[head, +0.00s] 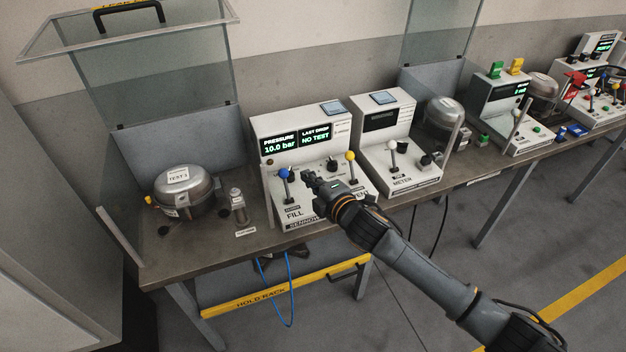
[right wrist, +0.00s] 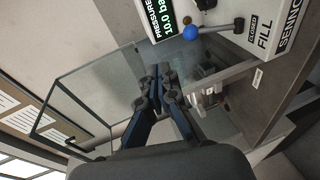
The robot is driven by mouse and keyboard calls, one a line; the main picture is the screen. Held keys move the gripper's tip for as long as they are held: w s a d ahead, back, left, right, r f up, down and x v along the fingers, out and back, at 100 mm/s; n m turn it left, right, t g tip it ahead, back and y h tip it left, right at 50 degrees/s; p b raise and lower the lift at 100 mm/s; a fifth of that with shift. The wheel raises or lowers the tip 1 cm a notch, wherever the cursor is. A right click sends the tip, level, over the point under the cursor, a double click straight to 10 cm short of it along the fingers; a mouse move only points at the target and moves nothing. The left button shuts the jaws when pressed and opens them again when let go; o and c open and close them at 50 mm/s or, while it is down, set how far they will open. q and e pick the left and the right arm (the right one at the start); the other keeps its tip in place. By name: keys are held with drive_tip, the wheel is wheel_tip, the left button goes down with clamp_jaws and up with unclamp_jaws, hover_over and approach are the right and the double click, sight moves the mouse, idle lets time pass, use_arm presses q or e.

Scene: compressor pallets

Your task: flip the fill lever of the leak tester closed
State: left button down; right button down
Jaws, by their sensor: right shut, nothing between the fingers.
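The leak tester (head: 262,131) is a white console on the bench. Its screen reads pressure 10.0 bar and last drop NO TEST. The fill lever (head: 284,174) has a blue ball and stands up above the FILL label. In the right wrist view the blue ball (right wrist: 190,33) shows at the upper right, clear of the fingers. My right gripper (head: 308,178) is over the tester, just right of the blue ball in the head view, and seems apart from it. Its fingers (right wrist: 158,72) are shut and empty. My left gripper is out of view.
A yellow-ball lever (head: 350,156) stands on the tester's right side. A compressor (head: 185,190) and a small metal cylinder (head: 238,205) sit to the left under a raised glass guard (head: 160,75). A meter console (head: 385,115) stands close on the right.

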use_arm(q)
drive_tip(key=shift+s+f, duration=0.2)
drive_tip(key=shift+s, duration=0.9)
use_arm(e)
drive_tip(key=shift+s+d+r, duration=0.3)
drive_tip(key=shift+s+r, duration=0.1)
drive_tip(key=shift+s, duration=0.15)
